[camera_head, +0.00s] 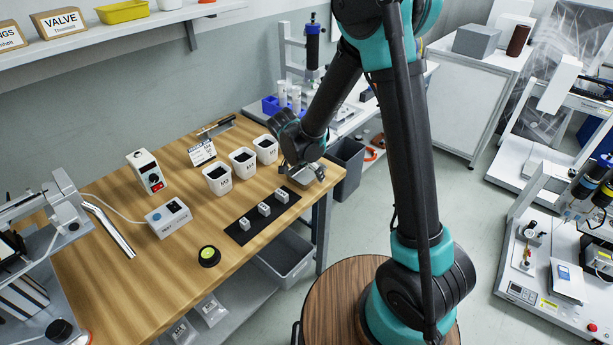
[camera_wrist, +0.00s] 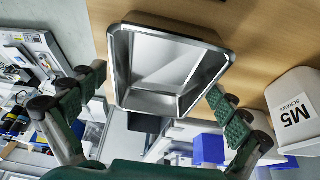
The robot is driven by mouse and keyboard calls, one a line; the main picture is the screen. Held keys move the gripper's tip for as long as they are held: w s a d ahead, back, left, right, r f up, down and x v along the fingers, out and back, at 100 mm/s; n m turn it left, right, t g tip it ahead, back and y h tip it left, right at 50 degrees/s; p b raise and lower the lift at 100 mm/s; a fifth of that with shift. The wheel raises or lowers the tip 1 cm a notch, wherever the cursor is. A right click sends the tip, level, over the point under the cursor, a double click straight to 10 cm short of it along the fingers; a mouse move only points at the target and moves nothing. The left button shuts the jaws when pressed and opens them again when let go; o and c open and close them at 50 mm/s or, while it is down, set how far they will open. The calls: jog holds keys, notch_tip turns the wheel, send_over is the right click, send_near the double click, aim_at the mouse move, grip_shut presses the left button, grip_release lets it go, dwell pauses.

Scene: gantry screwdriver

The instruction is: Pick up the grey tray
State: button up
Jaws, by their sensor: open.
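The grey tray (camera_wrist: 122,65) is a shallow metallic rectangular tray with sloping walls. In the wrist view it fills the upper middle, at the edge of the wooden table. In the head view it shows at the table's right end (camera_head: 314,176), partly hidden by my gripper. My gripper (camera_wrist: 158,84) is open, with one green finger on each side of the tray. In the head view my gripper (camera_head: 302,166) is right at the tray. I cannot tell whether either finger touches it.
White cups, among them the M5 screws cup (camera_wrist: 298,105), stand close by on the wooden table (camera_head: 130,205). A black mat (camera_head: 240,237) with small grey blocks lies nearer the front edge. A dark bin (camera_head: 346,165) stands beyond the table's right end.

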jog(key=shift+f, duration=0.1)
jog(key=c, duration=1.3)
